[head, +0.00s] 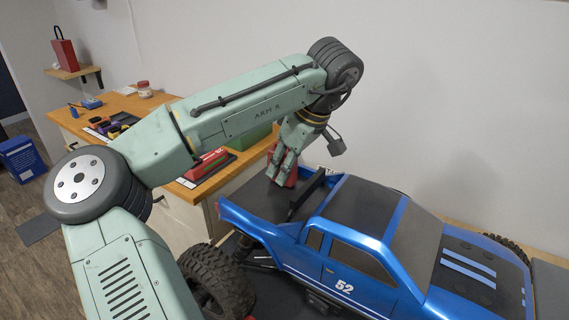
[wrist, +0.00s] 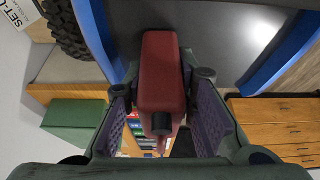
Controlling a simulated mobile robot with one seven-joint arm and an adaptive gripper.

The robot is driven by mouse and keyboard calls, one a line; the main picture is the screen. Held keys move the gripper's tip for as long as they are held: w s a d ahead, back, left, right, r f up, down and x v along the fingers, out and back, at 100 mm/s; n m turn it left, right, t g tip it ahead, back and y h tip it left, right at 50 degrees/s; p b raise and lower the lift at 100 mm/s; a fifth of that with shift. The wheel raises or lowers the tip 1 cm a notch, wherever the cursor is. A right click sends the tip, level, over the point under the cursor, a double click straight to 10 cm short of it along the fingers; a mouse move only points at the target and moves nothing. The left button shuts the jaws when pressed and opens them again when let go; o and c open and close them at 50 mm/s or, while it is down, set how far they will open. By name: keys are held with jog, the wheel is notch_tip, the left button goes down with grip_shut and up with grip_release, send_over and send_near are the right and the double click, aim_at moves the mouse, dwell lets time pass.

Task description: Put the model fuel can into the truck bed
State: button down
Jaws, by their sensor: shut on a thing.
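The red model fuel can (wrist: 162,70) is between the two fingers of my gripper (wrist: 164,88) in the wrist view, and the gripper is shut on it. In the head view my gripper (head: 283,170) points down over the rear of the blue truck (head: 345,262). A red part of the can (head: 292,179) shows beside the fingers, which hide much of it. The truck bed (head: 258,199) is dark inside with blue side walls. In the wrist view the grey bed floor (wrist: 222,42) lies behind the can. I cannot tell whether the can touches the floor.
A dark bar (head: 306,194) stands across the bed behind the cab. A large rear tyre (head: 217,284) is close to my arm.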

jog(key=shift+f, duration=0.2)
jog(key=c, duration=1.3)
grip_release()
jog(key=shift+c, duration=0.2)
jog(key=shift+r, duration=0.1)
jog(key=shift+r, duration=0.25)
jog(key=v, duration=1.1)
jog(key=shift+s+d+r, duration=0.2)
jog(key=shift+d+r, duration=0.05)
jog(key=shift+r, duration=0.05)
